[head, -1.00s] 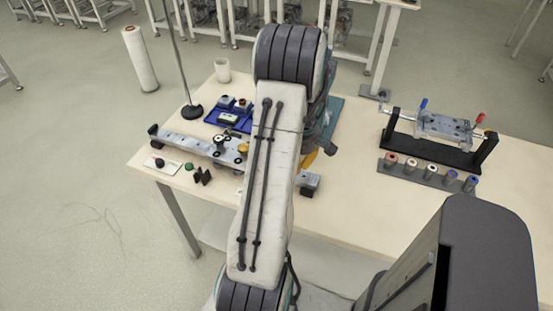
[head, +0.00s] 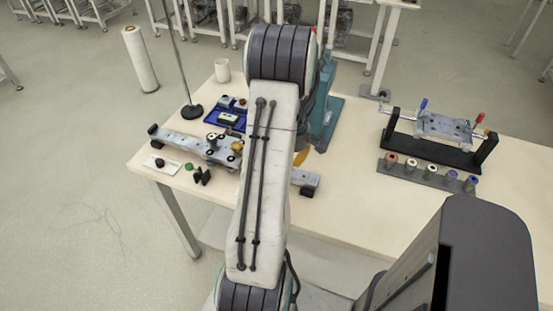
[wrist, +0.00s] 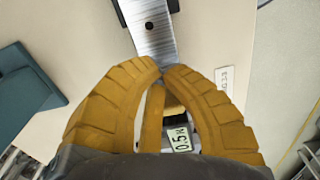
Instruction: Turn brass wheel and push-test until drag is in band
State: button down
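The brass wheel (head: 237,146) shows as a small yellow knob on the metal rail assembly (head: 185,139) at the left of the bench, just left of my arm. My gripper shows in the head view only as a yellow fingertip (head: 300,157) above the right part of the rail. In the wrist view my gripper (wrist: 161,68) has its two ribbed fingers brought together at the tips, with no object seen held there. The bare rail (wrist: 153,28) runs beyond the tips. A display (wrist: 181,139) reading about 0.5 N and a brass-coloured part (wrist: 173,104) lie behind the fingers, partly hidden.
A blue tray (head: 228,119) with parts, a white cup (head: 222,70) and a lamp stand (head: 191,111) are behind the rail. A teal stand (head: 328,115) is behind my arm. A framed fixture (head: 440,130) and a spool rack (head: 430,174) stand at right. The front middle of the bench is clear.

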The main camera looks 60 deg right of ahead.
dwell(0.5)
jog(key=shift+s+d+r+p, duration=0.1)
jog(key=shift+s+r+p, duration=0.2)
jog(key=shift+s+r, duration=0.35)
jog(key=shift+s+r+p, duration=0.25)
jog(key=shift+s+r, duration=0.1)
jog(key=shift+s, duration=0.5)
jog(key=shift+r, duration=0.15)
notch_tip(320, 180, up, 7)
jog(key=p, duration=0.5)
